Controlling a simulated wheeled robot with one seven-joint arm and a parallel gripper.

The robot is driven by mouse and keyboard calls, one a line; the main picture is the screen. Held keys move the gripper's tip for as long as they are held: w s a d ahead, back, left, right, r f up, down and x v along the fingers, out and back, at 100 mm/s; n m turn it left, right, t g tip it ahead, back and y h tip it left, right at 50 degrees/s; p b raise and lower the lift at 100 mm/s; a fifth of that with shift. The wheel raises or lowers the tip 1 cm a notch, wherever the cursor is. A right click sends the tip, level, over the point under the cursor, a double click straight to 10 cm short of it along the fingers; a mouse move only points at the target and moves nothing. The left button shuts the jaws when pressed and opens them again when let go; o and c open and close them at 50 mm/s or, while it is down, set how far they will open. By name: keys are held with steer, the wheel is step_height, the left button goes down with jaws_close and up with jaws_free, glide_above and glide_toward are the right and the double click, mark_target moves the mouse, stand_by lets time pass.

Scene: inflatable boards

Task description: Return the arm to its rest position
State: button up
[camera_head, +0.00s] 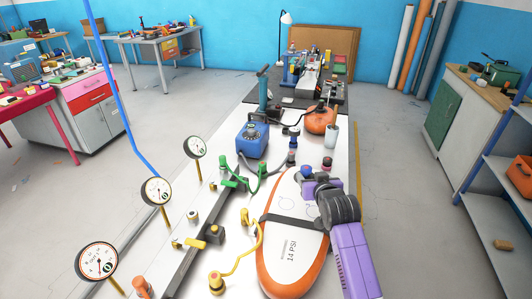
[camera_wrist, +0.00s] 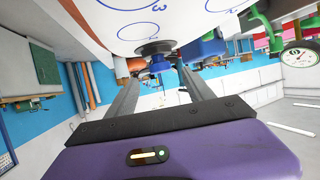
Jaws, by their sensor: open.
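An orange-rimmed white inflatable board (camera_head: 293,255) marked "14 PSI" lies on the white bench with a dark strap across it. My purple arm reaches in from the lower right. My gripper (camera_head: 309,181) is at the board's far end, beside a blue cap (camera_head: 306,172). In the wrist view, which looks upside down, my gripper (camera_wrist: 159,74) is open, its two dark fingers apart. The blue cap (camera_wrist: 159,66) on a dark valve fitting shows between the fingertips. I cannot tell whether the fingers touch it. The board's white face (camera_wrist: 170,20) fills the top there.
Round gauges (camera_head: 157,190) stand along the bench's left side. A blue pump box (camera_head: 252,139), green hose fittings (camera_head: 238,172), an orange ball-like tank (camera_head: 320,120) and a cup (camera_head: 331,137) crowd the bench. A blue shelf (camera_head: 489,165) stands at right; the floor between is clear.

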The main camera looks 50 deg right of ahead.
steer(key=shift+r, duration=0.1)
step_height(320, 180, up, 5)
steer(key=t+h, duration=0.2)
steer(key=s+a+n+t+y, duration=0.2)
steer(key=s+a+n+t, duration=0.1)
steer(key=a, duration=0.8)
steer(key=s+a+n+t+y, duration=0.2)
steer(key=s+a, duration=0.1)
steer(key=a, duration=0.9)
steer(key=s+a+f+n+g+y, duration=0.1)
steer(key=s+a+n+y, duration=0.3)
steer(key=s+a, duration=1.5)
steer(key=y, duration=0.3)
steer(key=shift+s+y, duration=0.2)
steer(key=shift+y, duration=0.2)
